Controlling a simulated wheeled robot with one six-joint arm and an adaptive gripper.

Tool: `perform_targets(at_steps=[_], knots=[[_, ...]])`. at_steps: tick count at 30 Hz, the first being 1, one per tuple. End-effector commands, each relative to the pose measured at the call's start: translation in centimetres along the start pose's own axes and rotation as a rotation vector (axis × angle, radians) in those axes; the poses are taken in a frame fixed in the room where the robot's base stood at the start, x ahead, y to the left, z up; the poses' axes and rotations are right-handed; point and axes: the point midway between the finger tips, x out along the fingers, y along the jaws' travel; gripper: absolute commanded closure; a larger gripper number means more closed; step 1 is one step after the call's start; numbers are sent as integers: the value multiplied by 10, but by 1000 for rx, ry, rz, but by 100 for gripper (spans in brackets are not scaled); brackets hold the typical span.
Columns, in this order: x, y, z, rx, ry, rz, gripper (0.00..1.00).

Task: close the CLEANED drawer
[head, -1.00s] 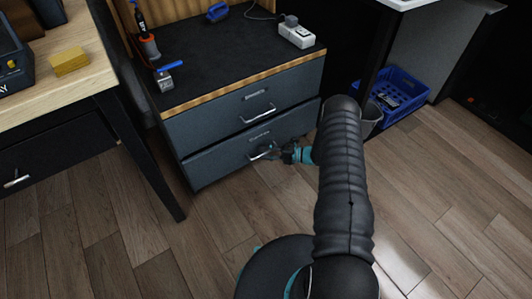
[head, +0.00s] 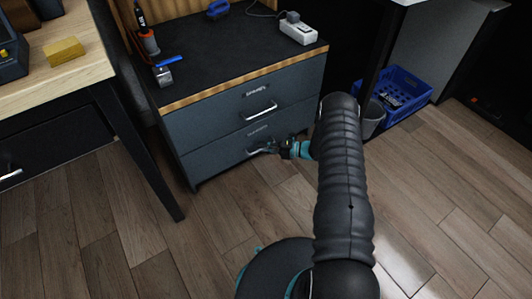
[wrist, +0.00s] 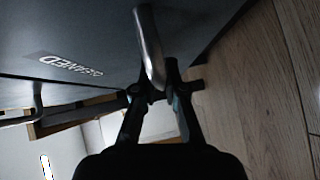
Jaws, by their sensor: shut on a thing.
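The CLEANED drawer (head: 222,163) is the lower of two dark grey drawers in the cabinet. In the head view its front looks close to flush with the upper one; any small gap is hard to tell. Its label (wrist: 68,65) shows upside down in the wrist view. Its metal bar handle (wrist: 150,48) runs down between the fingers of my gripper (wrist: 160,88). My gripper, also in the head view (head: 280,147), is shut on this handle, and its fingertips are near the drawer front.
The upper drawer (head: 290,91) looks shut. A workbench leg (head: 147,165) stands left of the cabinet. A grey bin (head: 373,118) and a blue crate (head: 407,88) stand to the right. The wooden floor (head: 130,245) in front is clear.

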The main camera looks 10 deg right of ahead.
Motion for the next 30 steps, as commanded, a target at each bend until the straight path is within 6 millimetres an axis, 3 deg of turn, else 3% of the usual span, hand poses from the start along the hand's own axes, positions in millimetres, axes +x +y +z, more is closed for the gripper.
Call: perform_targets(at_steps=[6, 7, 10, 23, 30], knots=[[3, 2, 4, -8, -9, -4, 100], [3, 2, 4, -8, -10, -4, 87], [3, 2, 4, -8, -8, -4, 64], [-4, 2, 4, -5, -11, -2, 64], [-38, 2, 4, -5, -12, -1, 64]])
